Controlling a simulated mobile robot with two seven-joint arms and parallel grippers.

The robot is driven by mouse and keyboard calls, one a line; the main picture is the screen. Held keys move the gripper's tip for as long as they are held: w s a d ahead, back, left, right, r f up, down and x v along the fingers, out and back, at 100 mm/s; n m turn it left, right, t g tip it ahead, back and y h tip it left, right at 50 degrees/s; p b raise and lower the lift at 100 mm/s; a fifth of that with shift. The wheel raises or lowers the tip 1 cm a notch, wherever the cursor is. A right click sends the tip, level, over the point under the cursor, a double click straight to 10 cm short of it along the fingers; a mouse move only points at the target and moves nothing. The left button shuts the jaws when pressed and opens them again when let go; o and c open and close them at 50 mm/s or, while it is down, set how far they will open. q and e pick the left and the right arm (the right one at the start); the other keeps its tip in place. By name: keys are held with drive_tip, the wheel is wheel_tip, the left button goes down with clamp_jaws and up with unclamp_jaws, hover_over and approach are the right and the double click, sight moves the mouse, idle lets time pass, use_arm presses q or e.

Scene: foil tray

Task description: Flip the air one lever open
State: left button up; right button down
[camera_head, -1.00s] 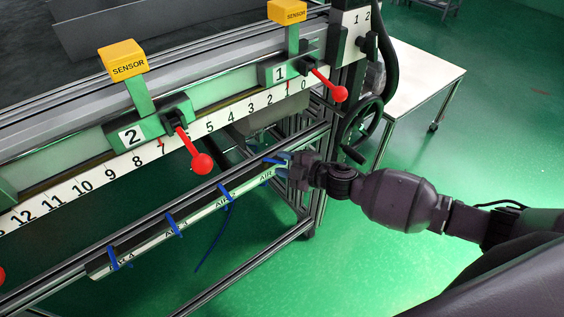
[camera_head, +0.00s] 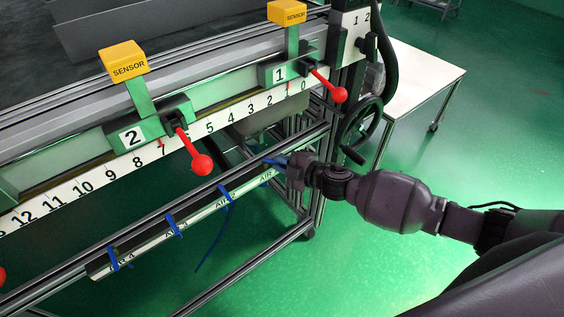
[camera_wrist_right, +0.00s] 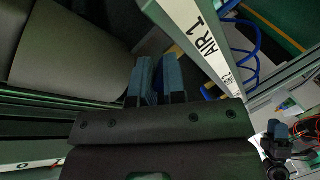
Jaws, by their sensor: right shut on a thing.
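The air strip (camera_head: 196,212) runs along the lower rail and carries several blue levers. The air one lever (camera_head: 271,161) is the blue one at its right end, beside the AIR label. My right gripper (camera_head: 283,163) is at this lever, with its fingers shut on it. In the right wrist view the gripper's two blue-grey fingers (camera_wrist_right: 157,78) are close together, left of the AIR 1 label (camera_wrist_right: 201,36). The lever is mostly hidden there by the fingers. My left gripper is not in view.
Red-knobbed handles (camera_head: 202,164) and yellow sensor blocks (camera_head: 123,60) stand on the numbered rail above. A black handwheel (camera_head: 362,131) and a white table (camera_head: 417,84) are at the right. A blue hose loops (camera_wrist_right: 246,45) near the label.

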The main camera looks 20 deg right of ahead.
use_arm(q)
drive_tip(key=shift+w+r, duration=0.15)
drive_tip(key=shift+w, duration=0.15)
use_arm(e)
drive_tip(key=shift+s+a+f+m+t+h, duration=0.1)
drive_tip(key=shift+s+a+m+t+h, duration=0.35)
drive_tip(key=shift+m+h, duration=0.9)
drive_tip(key=shift+s+a+r+m+t+h, duration=0.1)
drive_tip(key=shift+s+a+m+t+h, duration=0.15)
drive_tip(key=shift+m+t+h, duration=1)
drive_tip(key=shift+s+a+f+m+g+h, duration=0.1)
drive_tip(key=shift+s+a+m+h, duration=0.25)
drive_tip(key=shift+m+h, duration=1.1)
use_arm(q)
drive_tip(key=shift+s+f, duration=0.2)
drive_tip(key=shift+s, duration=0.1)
use_arm(e)
drive_tip(key=shift+w+a+n+h, duration=0.1)
drive_tip(key=shift+n+h, duration=0.25)
drive_tip(key=shift+h, duration=0.3)
drive_tip(key=c, duration=1.2)
unclamp_jaws()
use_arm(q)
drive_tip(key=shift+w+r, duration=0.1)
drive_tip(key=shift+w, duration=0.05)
